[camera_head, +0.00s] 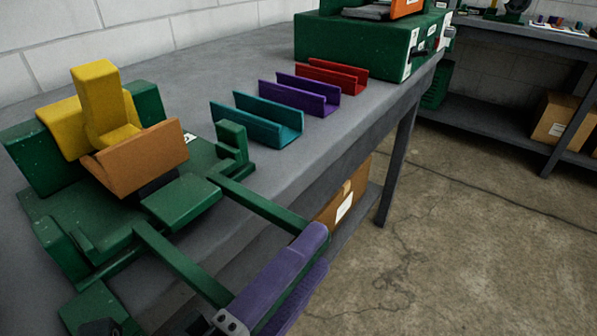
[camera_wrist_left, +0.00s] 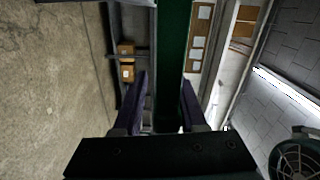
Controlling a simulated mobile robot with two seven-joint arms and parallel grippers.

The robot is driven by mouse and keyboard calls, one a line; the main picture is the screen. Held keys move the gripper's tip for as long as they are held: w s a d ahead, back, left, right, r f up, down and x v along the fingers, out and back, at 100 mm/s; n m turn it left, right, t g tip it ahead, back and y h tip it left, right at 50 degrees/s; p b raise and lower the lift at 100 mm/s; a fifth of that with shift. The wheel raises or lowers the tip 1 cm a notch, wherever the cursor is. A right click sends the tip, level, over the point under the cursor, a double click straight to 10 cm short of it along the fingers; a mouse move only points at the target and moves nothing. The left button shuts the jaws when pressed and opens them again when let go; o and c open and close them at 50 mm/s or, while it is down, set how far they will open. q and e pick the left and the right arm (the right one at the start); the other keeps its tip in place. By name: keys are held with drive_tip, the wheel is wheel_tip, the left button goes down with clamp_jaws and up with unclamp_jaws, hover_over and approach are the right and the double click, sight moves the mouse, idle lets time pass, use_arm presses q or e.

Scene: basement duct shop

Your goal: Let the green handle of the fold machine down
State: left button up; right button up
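The fold machine (camera_head: 60,205) sits on the bench at the left, with a green base, a yellow block (camera_head: 97,95) and an orange-brown sheet piece (camera_head: 142,155). Its green handle (camera_head: 262,208) has two bars reaching out past the bench's front edge. My left gripper (camera_head: 290,262), with purple fingers, is at the outer end of the handle. In the left wrist view a green bar of the handle (camera_wrist_left: 173,60) runs between the fingers (camera_wrist_left: 164,80), with a gap beside the left finger. The fingers hide much of the handle's crossbar in the head view. My right gripper is not in view.
Teal, purple and red channels (camera_head: 308,95) stand in a row on the bench (camera_head: 245,55). A green machine (camera_head: 350,45) stands at the far end. A cardboard box (camera_head: 345,195) is under the bench. The floor at the right is clear.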

use_arm(q)
drive_tip(key=shift+o, duration=1.1)
drive_tip(key=v, duration=1)
